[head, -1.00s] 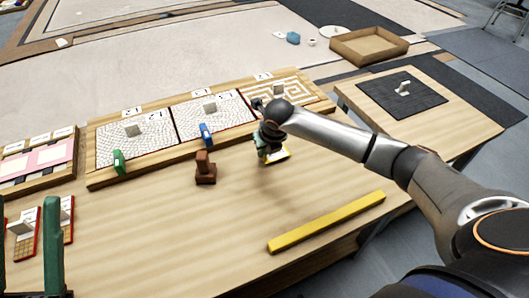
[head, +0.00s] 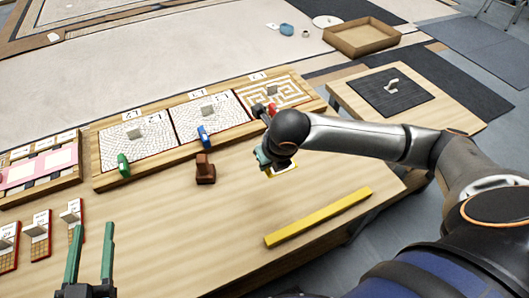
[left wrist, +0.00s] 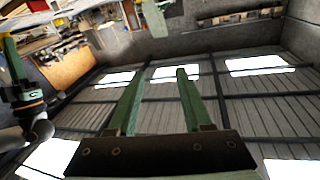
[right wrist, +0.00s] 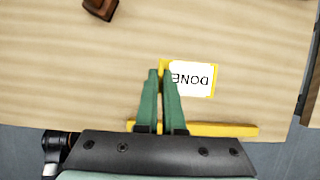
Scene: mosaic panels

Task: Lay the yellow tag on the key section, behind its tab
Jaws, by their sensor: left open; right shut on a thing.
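The yellow tag (right wrist: 161,66), with a white face reading DONE, is pinched at its edge between my right gripper's fingers (right wrist: 159,71). In the head view the tag (head: 284,172) is partly hidden by my right gripper (head: 265,158), over bare table in front of the panels. The key section (head: 292,92) is the rightmost panel, with a meander pattern. A pale upright tab (head: 272,90) stands on it, and a red piece (head: 272,108) at its front edge is partly covered by my arm. My left gripper (head: 92,226) is open and empty; its fingers (left wrist: 157,74) also show apart.
Two pebble-patterned panels (head: 140,152) stand to the left, with green (head: 123,165) and blue (head: 203,135) pieces at their front. A brown block (head: 205,170) and a yellow bar (head: 318,217) are on the table. A side table (head: 455,115) holds a dark mat (head: 420,98).

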